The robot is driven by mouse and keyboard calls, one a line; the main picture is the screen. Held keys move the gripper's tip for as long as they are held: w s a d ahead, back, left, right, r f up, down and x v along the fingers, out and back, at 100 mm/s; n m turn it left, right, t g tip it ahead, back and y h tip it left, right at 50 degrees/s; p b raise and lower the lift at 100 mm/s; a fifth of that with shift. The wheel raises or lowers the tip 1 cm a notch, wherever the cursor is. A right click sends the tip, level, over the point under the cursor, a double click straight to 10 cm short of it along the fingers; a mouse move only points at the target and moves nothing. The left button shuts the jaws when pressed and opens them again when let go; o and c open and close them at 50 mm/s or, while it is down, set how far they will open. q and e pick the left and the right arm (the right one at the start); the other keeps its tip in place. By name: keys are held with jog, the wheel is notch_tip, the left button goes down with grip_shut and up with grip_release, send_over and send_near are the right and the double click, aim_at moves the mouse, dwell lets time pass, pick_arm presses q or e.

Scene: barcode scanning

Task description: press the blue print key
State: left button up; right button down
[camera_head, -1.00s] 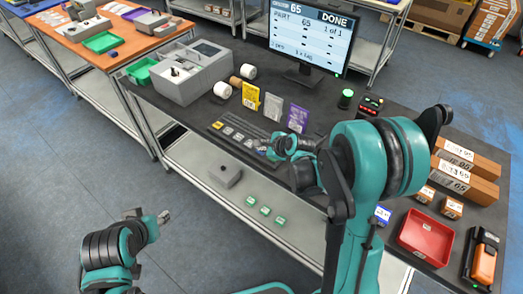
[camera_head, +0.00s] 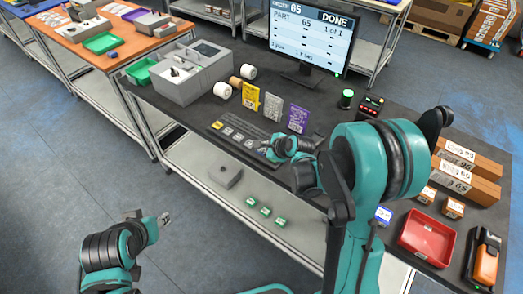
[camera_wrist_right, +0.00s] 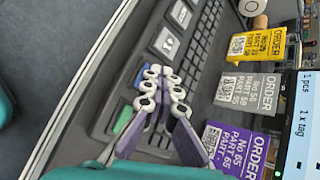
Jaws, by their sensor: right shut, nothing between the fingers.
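The blue print key (camera_wrist_right: 141,76) sits on the dark keyboard (camera_wrist_right: 195,60), near its front edge in the right wrist view. A green key (camera_wrist_right: 124,119) is beside it, and large light keys (camera_wrist_right: 166,42) lie further along. My right gripper (camera_wrist_right: 161,78) is shut and empty, its fingertips close beside the blue key and partly covering the view around it. I cannot tell whether they touch it. In the head view, my right gripper (camera_head: 270,152) is over the right end of the keyboard (camera_head: 233,138). My left gripper (camera_head: 164,218) is away from the table; its opening is unclear.
Yellow (camera_head: 250,96), grey (camera_head: 273,107) and purple (camera_head: 298,118) order cards stand behind the keyboard. The monitor (camera_head: 308,40) reads DONE. A red tray (camera_head: 427,238), boxes (camera_head: 466,182) and an orange-black scanner (camera_head: 484,258) lie at the right. Open floor lies in front of the table.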

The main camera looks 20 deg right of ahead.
jog(key=shift+r+p, duration=0.5)
jog(key=shift+r, duration=0.35)
jog(key=shift+r+p, duration=1.9)
jog(key=shift+r, duration=0.6)
